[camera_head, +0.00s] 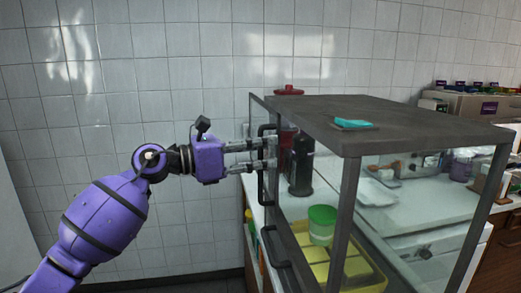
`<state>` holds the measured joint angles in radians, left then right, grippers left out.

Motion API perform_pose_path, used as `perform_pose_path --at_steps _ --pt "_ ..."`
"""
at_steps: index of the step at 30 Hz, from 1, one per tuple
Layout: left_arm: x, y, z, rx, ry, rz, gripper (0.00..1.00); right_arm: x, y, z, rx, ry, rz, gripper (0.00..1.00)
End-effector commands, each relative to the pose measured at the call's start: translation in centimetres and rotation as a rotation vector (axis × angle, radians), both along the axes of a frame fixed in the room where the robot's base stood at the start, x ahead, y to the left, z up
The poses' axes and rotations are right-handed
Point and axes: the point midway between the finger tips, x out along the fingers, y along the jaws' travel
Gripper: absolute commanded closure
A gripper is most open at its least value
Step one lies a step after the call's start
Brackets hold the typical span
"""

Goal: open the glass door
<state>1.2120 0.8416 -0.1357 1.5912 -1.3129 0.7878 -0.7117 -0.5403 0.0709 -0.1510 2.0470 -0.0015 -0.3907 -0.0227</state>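The glass case has a dark top (400,112) and dark posts. Its glass door is on the left side and is seen nearly edge-on, so I cannot tell whether it stands slightly ajar. The door side carries a black upright upper handle (261,188) and a second black lower handle (270,250). My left gripper (262,155) reaches in from the left, level with the upper handle. Its two fingers are apart, one above the other, and their tips overlap the handle in the picture. Whether they touch it is unclear. My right gripper is out of view.
A teal item on a small board (354,123) lies on top. A black bottle (301,165) stands behind the glass. The tiled wall is behind; the space left of the door is free.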

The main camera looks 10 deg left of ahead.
Motion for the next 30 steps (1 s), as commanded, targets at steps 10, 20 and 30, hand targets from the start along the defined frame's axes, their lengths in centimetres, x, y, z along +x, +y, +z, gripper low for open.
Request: perform_pose_path --at_steps 10,20,30 --pt "-1.6 3.0 -0.1 0.003 0.001 0.003 0.71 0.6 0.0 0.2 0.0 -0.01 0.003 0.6" --pt "-4.9 8.7 -0.1 0.002 0.001 0.002 0.71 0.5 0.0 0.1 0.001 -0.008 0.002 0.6" --pt "-5.9 10.5 0.0 0.0 0.0 0.0 0.71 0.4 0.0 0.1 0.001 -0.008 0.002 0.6"
